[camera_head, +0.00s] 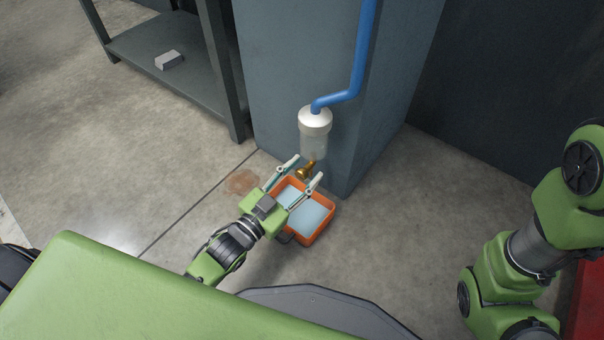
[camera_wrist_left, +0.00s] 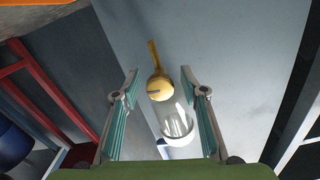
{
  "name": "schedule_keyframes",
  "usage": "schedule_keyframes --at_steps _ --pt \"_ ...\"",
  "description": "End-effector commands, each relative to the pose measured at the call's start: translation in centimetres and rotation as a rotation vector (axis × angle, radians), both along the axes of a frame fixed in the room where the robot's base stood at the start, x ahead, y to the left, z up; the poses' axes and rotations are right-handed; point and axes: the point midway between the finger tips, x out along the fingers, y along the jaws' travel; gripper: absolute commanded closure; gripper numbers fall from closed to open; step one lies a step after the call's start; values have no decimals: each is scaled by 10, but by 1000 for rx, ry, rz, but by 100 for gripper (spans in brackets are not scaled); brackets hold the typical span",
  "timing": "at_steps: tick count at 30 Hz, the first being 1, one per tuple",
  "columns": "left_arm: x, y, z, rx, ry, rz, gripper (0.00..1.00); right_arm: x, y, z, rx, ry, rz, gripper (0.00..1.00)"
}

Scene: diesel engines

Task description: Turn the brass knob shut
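The brass knob (camera_head: 304,173) sits at the bottom of a clear filter bowl (camera_head: 314,147) with a white cap, on a grey-blue pillar. My left gripper (camera_head: 309,168) is open, with one finger on each side of the knob in the head view. In the left wrist view the round knob face (camera_wrist_left: 159,89), with a dark slot mark, shows between the spread fingertips (camera_wrist_left: 160,72). I see no finger touching it. A thin brass stem extends from the knob. My right gripper is out of view; only my right arm shows.
An orange tray (camera_head: 328,227) holding pale blue liquid lies on the floor below the knob. A brown stain (camera_head: 240,182) is left of it. A blue pipe (camera_head: 357,75) runs to the filter. A dark shelf (camera_head: 180,75) stands left, with a small grey block (camera_head: 168,60).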

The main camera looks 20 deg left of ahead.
Motion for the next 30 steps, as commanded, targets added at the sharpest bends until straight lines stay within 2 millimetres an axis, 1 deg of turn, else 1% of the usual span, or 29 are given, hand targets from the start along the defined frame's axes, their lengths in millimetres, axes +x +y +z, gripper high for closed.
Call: schedule_keyframes --at_steps 2,3,5,6,7,8,14,19,26,30 --pt "0 0 0 0 -1 0 60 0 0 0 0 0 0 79" --pt "0 0 0 0 -1 0 63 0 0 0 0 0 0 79" --pt "0 0 0 0 -1 0 78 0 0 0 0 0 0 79" --pt "0 0 0 0 -1 0 89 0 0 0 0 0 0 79" --pt "0 0 0 0 -1 0 96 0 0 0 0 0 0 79" --pt "0 0 0 0 -1 0 99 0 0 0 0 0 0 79" --pt "0 0 1 -4 0 0 99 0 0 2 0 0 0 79" --pt "0 0 3 -36 13 -1 99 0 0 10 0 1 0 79" --pt "0 -1 6 -158 59 -1 99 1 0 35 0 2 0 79" --pt "0 -1 6 -271 102 -1 99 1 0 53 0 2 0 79"
